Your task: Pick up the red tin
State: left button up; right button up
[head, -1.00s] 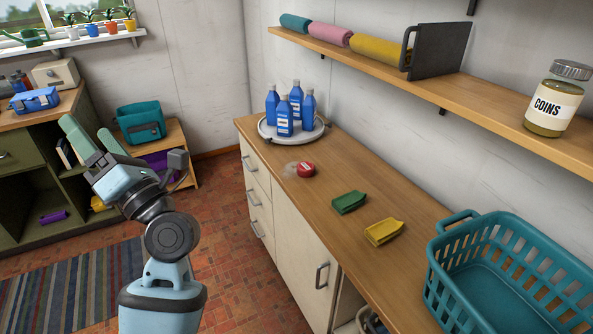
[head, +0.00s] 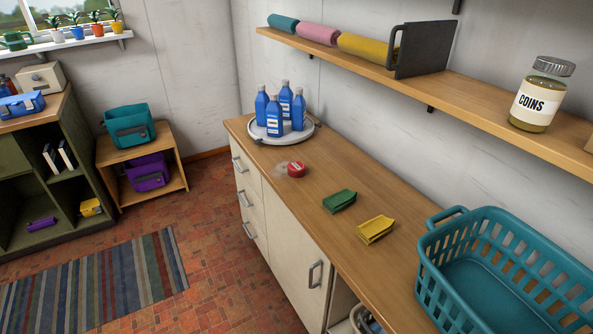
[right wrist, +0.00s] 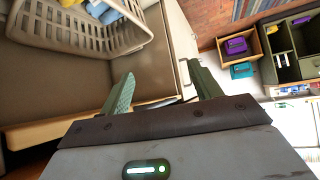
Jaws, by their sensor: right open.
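The red tin (head: 296,169), small and round with a pale label, sits on the wooden counter (head: 330,175) in the head view, in front of the round tray of blue bottles. A faint clear or whitish thing lies against its left side; I cannot tell what it is. My right gripper (right wrist: 162,87) shows in the right wrist view with its two green fingers apart and nothing between them. It is low, by the cabinet front, away from the tin, which is not in that view. My left gripper is in neither current view.
A round tray (head: 262,136) with several blue bottles (head: 274,115) stands behind the tin. Green (head: 340,201) and yellow (head: 376,230) items lie nearer, then a teal basket (head: 480,285). A shelf (head: 440,83) overhangs the counter. A pale basket (right wrist: 80,30) is near my right gripper.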

aim_at(295, 169)
jog(key=i+j+z, duration=0.1)
jog(key=z, duration=0.3)
jog(key=j+z, duration=0.1)
jog(key=z, duration=0.3)
jog(key=i+j+z, duration=0.25)
jog(key=j, duration=0.2)
jog(key=j+z, duration=0.2)
jog(key=j, duration=0.7)
jog(key=i+j+z, duration=0.1)
jog(key=j, duration=0.4)
